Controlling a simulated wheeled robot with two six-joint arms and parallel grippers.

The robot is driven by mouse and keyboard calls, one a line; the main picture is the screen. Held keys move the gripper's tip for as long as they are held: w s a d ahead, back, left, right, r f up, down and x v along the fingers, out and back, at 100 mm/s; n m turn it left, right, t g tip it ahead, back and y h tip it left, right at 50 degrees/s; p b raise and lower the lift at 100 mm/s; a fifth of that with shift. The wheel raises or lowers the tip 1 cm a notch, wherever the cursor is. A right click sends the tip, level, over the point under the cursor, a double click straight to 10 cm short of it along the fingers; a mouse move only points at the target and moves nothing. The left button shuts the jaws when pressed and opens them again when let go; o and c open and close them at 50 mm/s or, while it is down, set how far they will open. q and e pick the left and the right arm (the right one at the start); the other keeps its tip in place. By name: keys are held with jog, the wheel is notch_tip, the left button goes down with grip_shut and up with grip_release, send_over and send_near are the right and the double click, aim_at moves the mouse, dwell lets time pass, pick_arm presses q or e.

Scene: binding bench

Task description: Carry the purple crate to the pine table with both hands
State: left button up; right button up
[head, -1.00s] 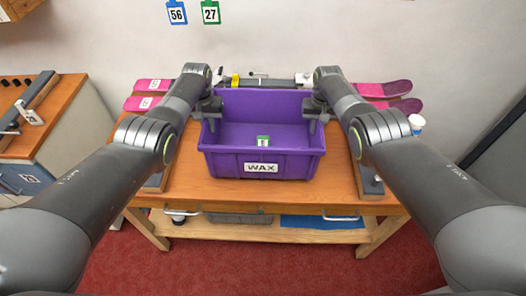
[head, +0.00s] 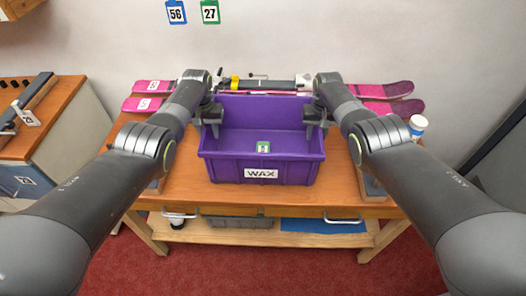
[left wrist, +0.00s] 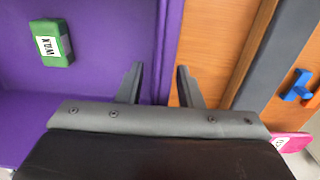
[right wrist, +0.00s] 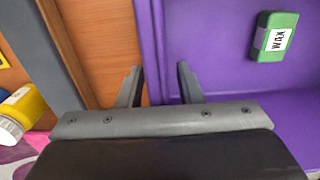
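The purple crate (head: 228,170) with a WAX label stands on an orange-brown wooden table (head: 350,195). My left gripper (head: 211,122) is at its left wall; in the left wrist view its fingers (left wrist: 160,75) are apart, one on each side of the wall (left wrist: 168,45), with gaps showing. My right gripper (head: 315,122) is at the right wall; in the right wrist view its fingers (right wrist: 157,75) are also apart and straddle the wall (right wrist: 150,40). A small green WAX block (head: 263,147) is inside the crate. I cannot tell which table is the pine one.
Pink skis (head: 385,90) and a long dark bar fixture (head: 270,86) lie behind the crate. A white-capped bottle (head: 418,124) stands at the table's right edge. A second wooden-topped cabinet (head: 70,95) is on the left. Red carpet (head: 250,265) shows in front.

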pick_arm(q)
jog(key=shift+w, duration=0.1)
jog(key=shift+r, duration=0.25)
pick_arm(e)
jog(key=shift+w+f, duration=0.1)
pick_arm(q)
notch_tip(320, 180, up, 12)
jog(key=shift+f, duration=0.25)
pick_arm(e)
jog(key=shift+r, duration=6.05)
